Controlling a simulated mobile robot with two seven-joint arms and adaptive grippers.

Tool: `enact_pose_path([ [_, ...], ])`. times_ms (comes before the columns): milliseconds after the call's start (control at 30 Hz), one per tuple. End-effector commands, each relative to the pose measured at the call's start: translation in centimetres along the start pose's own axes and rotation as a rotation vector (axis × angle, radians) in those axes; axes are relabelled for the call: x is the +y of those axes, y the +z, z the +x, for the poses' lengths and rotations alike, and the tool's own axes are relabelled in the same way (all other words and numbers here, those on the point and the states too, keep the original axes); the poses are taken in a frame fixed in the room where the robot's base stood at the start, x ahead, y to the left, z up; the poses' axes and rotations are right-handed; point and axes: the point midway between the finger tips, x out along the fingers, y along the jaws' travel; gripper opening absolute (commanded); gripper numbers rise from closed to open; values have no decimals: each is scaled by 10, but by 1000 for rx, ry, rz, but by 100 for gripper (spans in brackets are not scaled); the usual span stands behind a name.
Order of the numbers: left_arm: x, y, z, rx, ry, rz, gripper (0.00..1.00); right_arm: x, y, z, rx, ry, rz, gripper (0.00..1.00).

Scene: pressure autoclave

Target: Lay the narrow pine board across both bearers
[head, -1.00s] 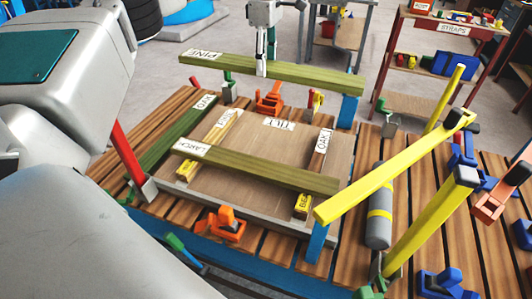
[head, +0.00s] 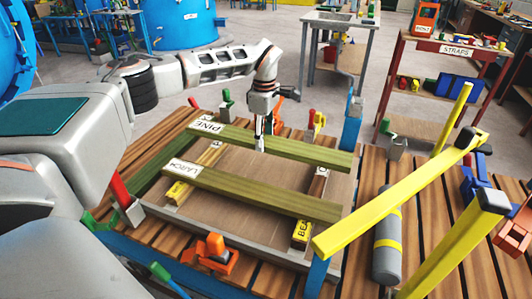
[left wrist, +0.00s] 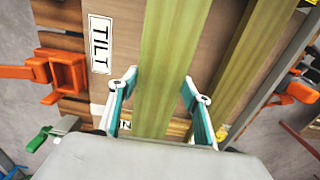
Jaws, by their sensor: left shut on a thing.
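The pine board (head: 300,148), greenish with a PINE label at its left end, spans above the far parts of both bearers. Whether it touches them I cannot tell. The left bearer (head: 209,155) and the right bearer (head: 317,184) have yellow near ends. My left gripper (head: 262,143) is shut on the pine board near its middle, from above. In the left wrist view the board (left wrist: 165,60) runs between the two fingers (left wrist: 160,95). My right gripper is not in view.
A larch board (head: 250,192) lies across the bearers nearer me. Another greenish board (head: 150,168) lies along the left side. Orange clamps (head: 213,252), a red post (head: 122,190), a blue post (head: 350,122), yellow bars (head: 390,200) and a grey cylinder (head: 387,250) surround the frame.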

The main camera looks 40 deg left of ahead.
Motion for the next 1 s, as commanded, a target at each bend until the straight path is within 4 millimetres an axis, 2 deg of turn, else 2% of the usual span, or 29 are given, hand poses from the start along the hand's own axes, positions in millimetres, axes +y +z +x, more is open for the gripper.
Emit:
enact_pose_path([
  [33, 0, 0, 6, -2, 0, 0, 11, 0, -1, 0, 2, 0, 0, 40],
  [267, 1, 0, 17, -3, 3, 0, 11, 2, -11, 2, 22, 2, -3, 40],
  [533, 0, 0, 54, -2, -1, -1, 11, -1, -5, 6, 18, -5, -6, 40],
  [733, 1, 0, 54, -3, 4, -1, 11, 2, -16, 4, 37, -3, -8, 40],
  [967, 1, 1, 57, -2, 3, 0, 11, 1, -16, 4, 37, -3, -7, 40],
  [1000, 0, 0, 58, -2, 2, 0, 56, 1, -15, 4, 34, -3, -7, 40],
])
